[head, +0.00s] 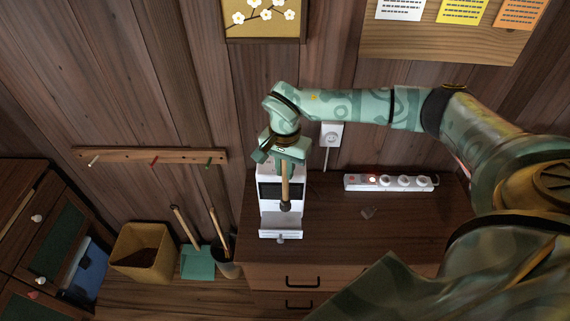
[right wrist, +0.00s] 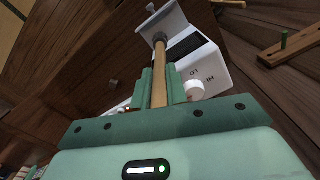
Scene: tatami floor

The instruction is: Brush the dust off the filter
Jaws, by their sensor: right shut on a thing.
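My right gripper (head: 288,160) is shut on the wooden handle of a brush (head: 285,186), which points down with its dark end lowest. The handle also runs away from the jaws in the right wrist view (right wrist: 159,88). The brush is in front of a white appliance (head: 267,210) with a dark window, standing on the cabinet. A white flap or tray (head: 280,235) sticks out at the appliance's lower front; the brush's dark end overlaps it in the right wrist view. I cannot tell whether they touch. No separate filter or dust is clearly visible. My left gripper is not in view.
The wooden cabinet top (head: 335,235) is mostly clear right of the appliance.

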